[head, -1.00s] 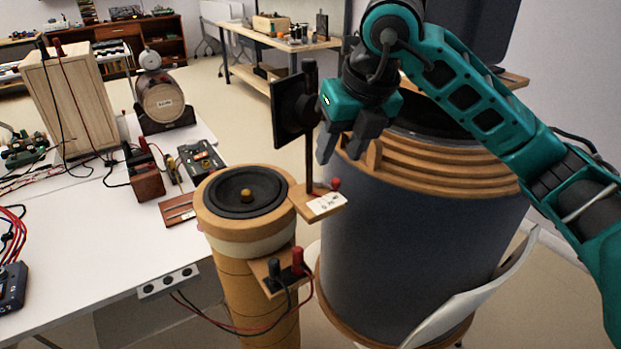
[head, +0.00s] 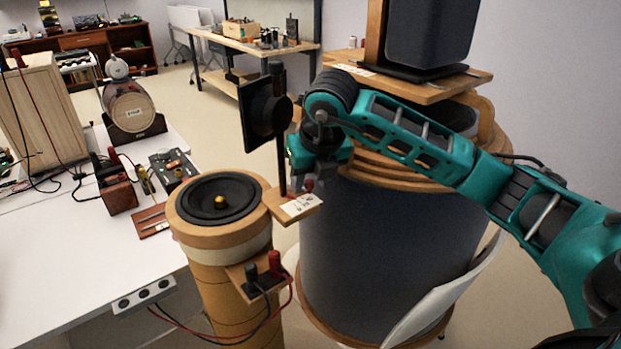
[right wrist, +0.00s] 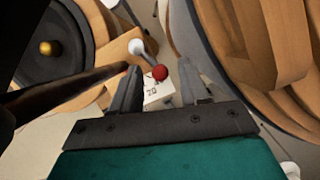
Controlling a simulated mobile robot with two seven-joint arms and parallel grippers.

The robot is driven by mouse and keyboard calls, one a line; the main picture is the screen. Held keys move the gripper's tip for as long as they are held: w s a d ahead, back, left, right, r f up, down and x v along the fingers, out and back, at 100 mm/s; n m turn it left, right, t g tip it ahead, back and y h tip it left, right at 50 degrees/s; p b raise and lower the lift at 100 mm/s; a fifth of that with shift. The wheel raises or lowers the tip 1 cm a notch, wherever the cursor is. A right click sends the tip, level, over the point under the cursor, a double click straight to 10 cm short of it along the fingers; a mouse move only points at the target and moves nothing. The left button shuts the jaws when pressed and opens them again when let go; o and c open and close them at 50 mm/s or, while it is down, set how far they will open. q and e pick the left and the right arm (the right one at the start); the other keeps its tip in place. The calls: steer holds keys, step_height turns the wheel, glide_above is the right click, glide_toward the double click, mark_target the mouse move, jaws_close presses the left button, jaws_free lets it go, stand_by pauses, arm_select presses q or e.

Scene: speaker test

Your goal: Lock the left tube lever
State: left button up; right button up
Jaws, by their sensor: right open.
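The left tube (head: 215,250) is the slim wooden one with a black speaker cone on top. A wooden ledge (head: 275,207) with a white label juts from its rim. The lever's red ball (head: 308,184) shows above the ledge, close to my right gripper (head: 312,180). In the right wrist view, the red ball (right wrist: 160,72) sits on a short metal lever (right wrist: 140,49). My open right gripper (right wrist: 160,84) has one finger on each side of the ball in the picture. I cannot tell whether they touch it. My left gripper is out of view.
A dark post (head: 281,150) with a black panel (head: 264,114) rises from the ledge beside my right gripper. The wide grey tube (head: 385,265) stands close on the right. A white chair (head: 440,300) is in front. A white table (head: 90,265) is left.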

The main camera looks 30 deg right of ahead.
steer(key=shift+f, duration=0.2)
steer(key=shift+c, duration=0.2)
jaws_close()
